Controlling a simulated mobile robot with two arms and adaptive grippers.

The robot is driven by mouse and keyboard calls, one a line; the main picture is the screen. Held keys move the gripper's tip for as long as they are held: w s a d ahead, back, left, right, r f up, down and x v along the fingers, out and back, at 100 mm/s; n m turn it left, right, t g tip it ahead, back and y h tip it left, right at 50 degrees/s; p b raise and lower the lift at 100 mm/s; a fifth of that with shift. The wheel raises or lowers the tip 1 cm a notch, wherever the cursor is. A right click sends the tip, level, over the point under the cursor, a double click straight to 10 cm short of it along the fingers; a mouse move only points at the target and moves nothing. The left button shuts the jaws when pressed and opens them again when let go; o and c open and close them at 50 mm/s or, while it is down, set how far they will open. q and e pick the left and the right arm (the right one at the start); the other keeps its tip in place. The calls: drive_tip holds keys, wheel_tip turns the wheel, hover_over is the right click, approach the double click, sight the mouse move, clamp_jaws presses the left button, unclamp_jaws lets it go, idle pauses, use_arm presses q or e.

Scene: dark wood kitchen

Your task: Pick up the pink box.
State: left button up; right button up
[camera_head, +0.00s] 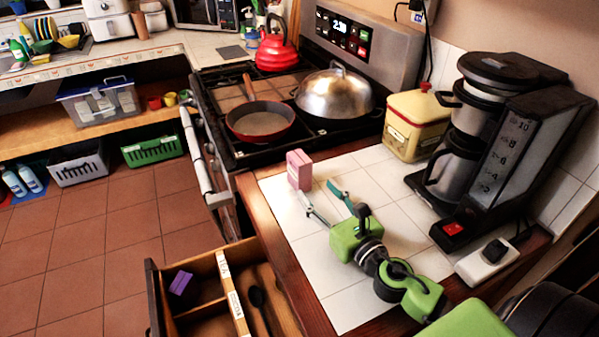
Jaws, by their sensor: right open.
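The pink box (299,170) is a small upright block on the white tiled counter (350,285), near its back left corner beside the stove. My right gripper (318,203) is green with two slim fingers, and it comes in from the lower right. Its fingers are spread apart and point toward the pink box. The left finger's tip is close to the base of the box; I cannot tell whether it touches. Nothing is between the fingers. My left gripper is not in view.
A coffee maker (487,150) and a yellow tin (414,125) stand at the right and back of the counter. A stove with a red pan (260,121) and a domed lid (335,93) lies behind the box. An open drawer (226,290) juts out at the lower left.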

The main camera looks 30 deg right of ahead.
sight(304, 176)
drive_tip(key=w+p, duration=0.1)
drive_tip(key=w, duration=0.4)
drive_tip(key=shift+w, duration=0.35)
drive_tip(key=shift+w+d+f+p, duration=0.1)
drive_tip(key=shift+w+p, duration=0.15)
drive_tip(key=shift+w, duration=1.1)
drive_tip(key=shift+w+f+p, duration=0.1)
drive_tip(key=shift+w+p, duration=0.1)
drive_tip(key=shift+w, duration=1.15)
drive_tip(key=shift+s+r, duration=0.1)
drive_tip(key=shift+c, duration=0.5)
drive_tip(key=c, duration=1.2)
